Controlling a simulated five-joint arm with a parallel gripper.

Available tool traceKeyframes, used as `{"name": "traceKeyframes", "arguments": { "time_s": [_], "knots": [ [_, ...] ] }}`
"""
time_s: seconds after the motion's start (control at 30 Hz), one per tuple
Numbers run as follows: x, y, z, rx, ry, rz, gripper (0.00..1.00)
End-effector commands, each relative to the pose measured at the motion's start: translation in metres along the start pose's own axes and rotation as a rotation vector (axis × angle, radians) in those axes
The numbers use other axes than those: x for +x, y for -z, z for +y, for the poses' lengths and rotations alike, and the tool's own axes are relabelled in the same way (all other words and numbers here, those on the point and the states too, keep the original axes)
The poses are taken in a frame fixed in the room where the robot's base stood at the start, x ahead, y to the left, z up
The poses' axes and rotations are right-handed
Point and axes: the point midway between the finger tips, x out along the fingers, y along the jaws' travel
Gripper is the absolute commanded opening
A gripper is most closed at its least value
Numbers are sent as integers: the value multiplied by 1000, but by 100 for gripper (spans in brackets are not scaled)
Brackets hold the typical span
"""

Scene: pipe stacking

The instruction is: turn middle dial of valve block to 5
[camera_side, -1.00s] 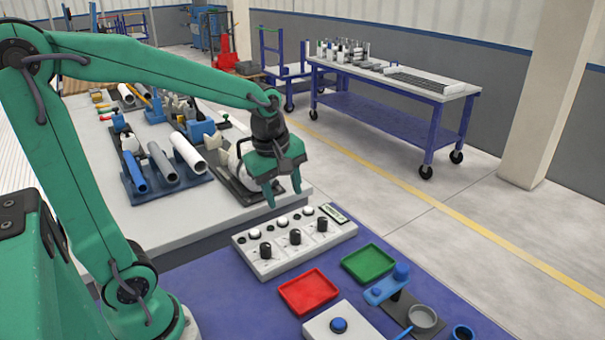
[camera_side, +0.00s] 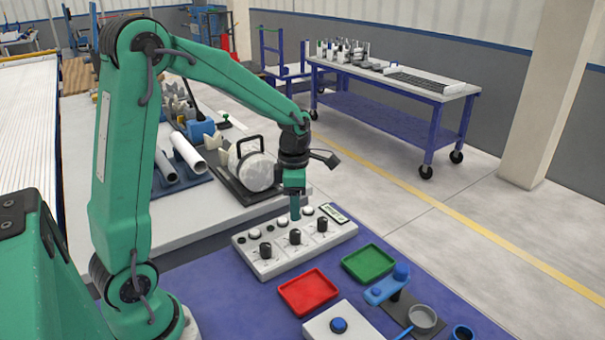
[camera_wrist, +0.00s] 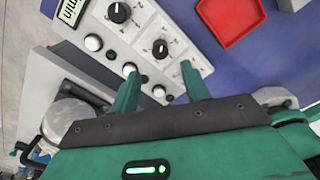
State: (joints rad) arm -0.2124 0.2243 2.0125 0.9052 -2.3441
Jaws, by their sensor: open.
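The valve block (camera_side: 297,243) is a pale panel with a row of black dials, round white buttons and a small display at its right end. The left dial (camera_side: 265,250) is hidden in the wrist view.
A red tray (camera_side: 308,292) and a green tray (camera_side: 368,263) lie in front of the block. The right dial (camera_side: 322,225) stands close beside the middle one. A round pale part with a black handle (camera_side: 255,170) sits behind on the white table.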

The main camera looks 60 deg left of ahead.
Motion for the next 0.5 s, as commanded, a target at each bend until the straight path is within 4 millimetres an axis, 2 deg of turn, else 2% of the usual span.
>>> {"name": "traceKeyframes", "arguments": {
  "time_s": [0.27, 0.5],
  "knots": [
    [11, 0, 0, 2, 1, 1, 47],
    [38, 0, -1, 3, 3, 3, 47]
  ]
}}
